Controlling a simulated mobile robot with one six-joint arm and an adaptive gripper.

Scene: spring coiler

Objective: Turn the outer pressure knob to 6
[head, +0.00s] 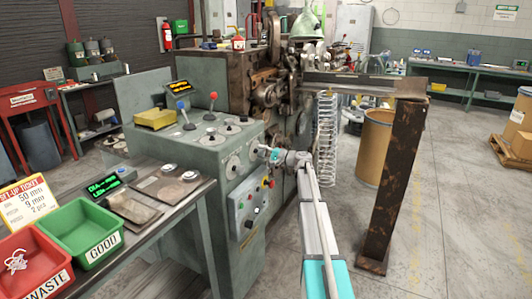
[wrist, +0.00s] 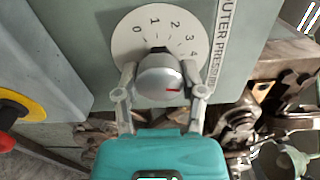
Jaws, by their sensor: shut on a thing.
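A dark part at the knob's upper edge lies just below the 1. The label beside the dial reads "OUTER PRESSURE", partly cut. My gripper (wrist: 159,92) is shut on the knob, one finger on each side. In the head view my gripper (head: 272,154) is at the machine's front panel, hiding the knob.
Another dial (head: 233,167) is left of my gripper. Below is a control box (head: 252,204) with buttons; a red knob on a yellow plate (wrist: 12,110) shows in the wrist view. A hanging spring (head: 326,135) and rusty post (head: 393,180) stand to the right.

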